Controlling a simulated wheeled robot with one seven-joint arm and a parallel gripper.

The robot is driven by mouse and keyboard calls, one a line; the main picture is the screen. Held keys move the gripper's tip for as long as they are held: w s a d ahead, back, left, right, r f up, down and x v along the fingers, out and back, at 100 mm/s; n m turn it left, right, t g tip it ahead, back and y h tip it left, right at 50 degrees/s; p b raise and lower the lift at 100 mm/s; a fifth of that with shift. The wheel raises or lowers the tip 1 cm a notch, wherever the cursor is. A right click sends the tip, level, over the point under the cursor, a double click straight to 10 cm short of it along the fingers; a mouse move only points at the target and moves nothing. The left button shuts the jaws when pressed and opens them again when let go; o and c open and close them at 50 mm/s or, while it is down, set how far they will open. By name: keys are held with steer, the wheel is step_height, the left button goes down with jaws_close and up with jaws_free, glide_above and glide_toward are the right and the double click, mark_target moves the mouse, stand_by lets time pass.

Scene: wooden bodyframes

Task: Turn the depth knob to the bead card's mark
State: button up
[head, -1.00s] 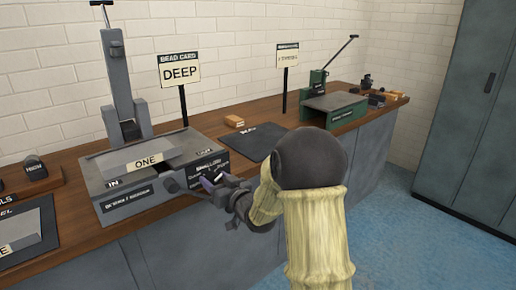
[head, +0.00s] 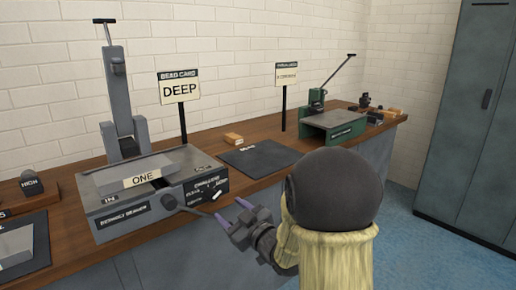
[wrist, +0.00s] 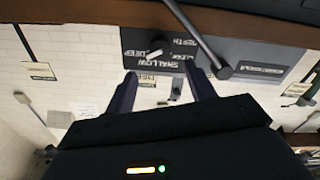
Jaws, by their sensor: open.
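The bead card (head: 180,91) stands on a post behind the grey beader (head: 150,212) and reads DEEP. The depth knob, a small white bar (head: 217,195), is on the beader's dark right-hand face; it also shows in the wrist view (wrist: 154,50). Lettering around it includes DEPTH, SHALLOW and DEEP. The bar looks slanted, but I cannot tell which mark it points to. My gripper (head: 232,211) is open and empty, apart from the face, in front of it and slightly right. In the wrist view its fingertips (wrist: 160,73) are spread on either side below the knob.
A dark mat (head: 262,158), an orange block (head: 233,139) and a green press (head: 333,122) are along the bench to the right.

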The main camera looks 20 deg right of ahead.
steer(key=b+v, duration=0.5)
steer(key=v, duration=0.3)
steer(key=s+r+m+g+h+p, duration=0.2)
steer(key=r+p, duration=0.9)
steer(key=p, duration=0.8)
steer(key=s+r+m+g+h+p, duration=0.3)
steer(key=r+g+p, duration=0.4)
steer(key=p, duration=1.2)
step_height(320, 180, up, 5)
steer(key=shift+a+f+m+h, duration=0.1)
steer(key=shift+a+m+h, duration=0.25)
steer(key=shift+m+h, duration=0.3)
steer(key=shift+s, duration=0.15)
